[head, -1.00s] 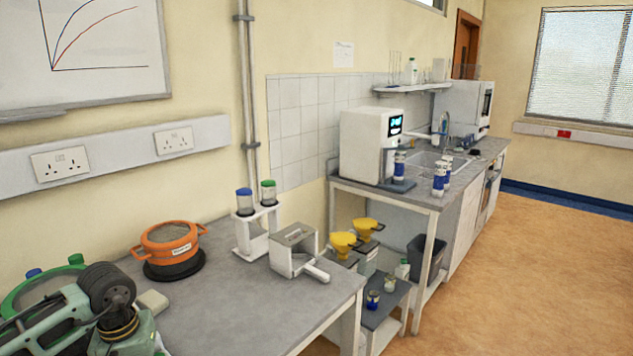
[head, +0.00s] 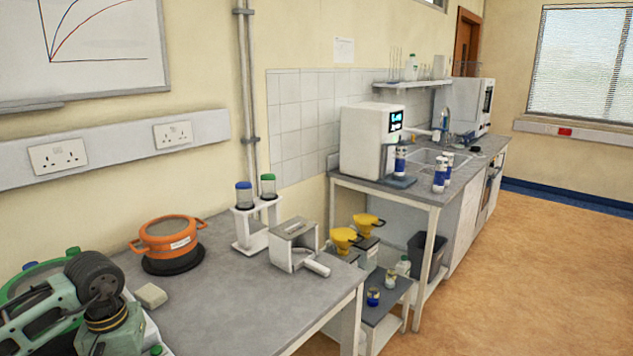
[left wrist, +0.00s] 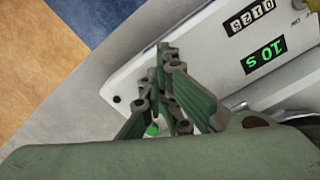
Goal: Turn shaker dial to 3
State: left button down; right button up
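A white panel (left wrist: 210,62) fills the upper right of the left wrist view. It carries a small black label (left wrist: 250,15) and a green-lit display (left wrist: 264,57), both upside down. My right gripper is out of view.
An orange pot (head: 165,228) on a black disc, a beige block (head: 150,295), a white stand with two capped bottles (head: 244,200) and a grey-white box with a handle (head: 293,246) stand on the grey table (head: 230,305). The table's front middle is clear.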

pick_arm(q)
jog(key=shift+s+a, duration=0.1)
jog(key=shift+a, duration=0.05)
dwell(0.3)
notch_tip(320, 180, up, 6)
jog(key=p, duration=0.2)
jog(key=shift+p, duration=0.4)
jog(key=shift+s, duration=0.1)
